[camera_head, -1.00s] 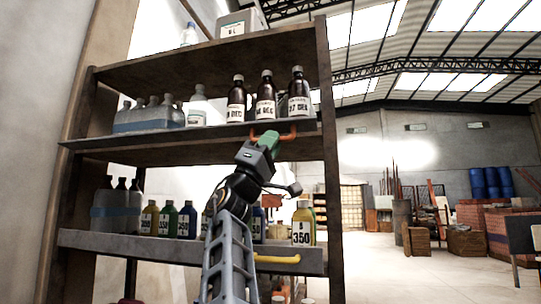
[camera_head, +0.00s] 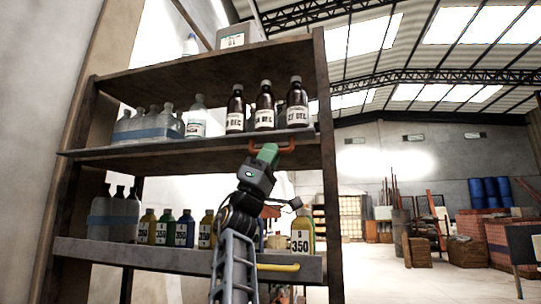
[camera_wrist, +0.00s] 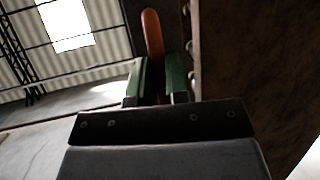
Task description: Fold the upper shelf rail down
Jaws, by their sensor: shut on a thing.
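The upper shelf rail (camera_head: 195,142) is a thin grey strip along the front edge of the upper shelf, below the dark bottles. It carries an orange handle (camera_head: 287,145) near its right end. My gripper (camera_head: 266,153) has green fingers and reaches up to this handle from below. In the wrist view, the fingers of my gripper (camera_wrist: 157,80) are closed on the orange handle (camera_wrist: 152,35), one finger on each side. The fingers hide part of the handle. The rail's exact tilt is hard to tell from this low angle.
Dark labelled bottles (camera_head: 265,108) and clear bottles (camera_head: 150,122) stand above the rail. Coloured bottles (camera_head: 184,230) stand on the lower shelf, which has a grey front rail (camera_head: 150,252) with a yellow handle (camera_head: 278,267). The rack's right post (camera_head: 326,170) is close to my gripper.

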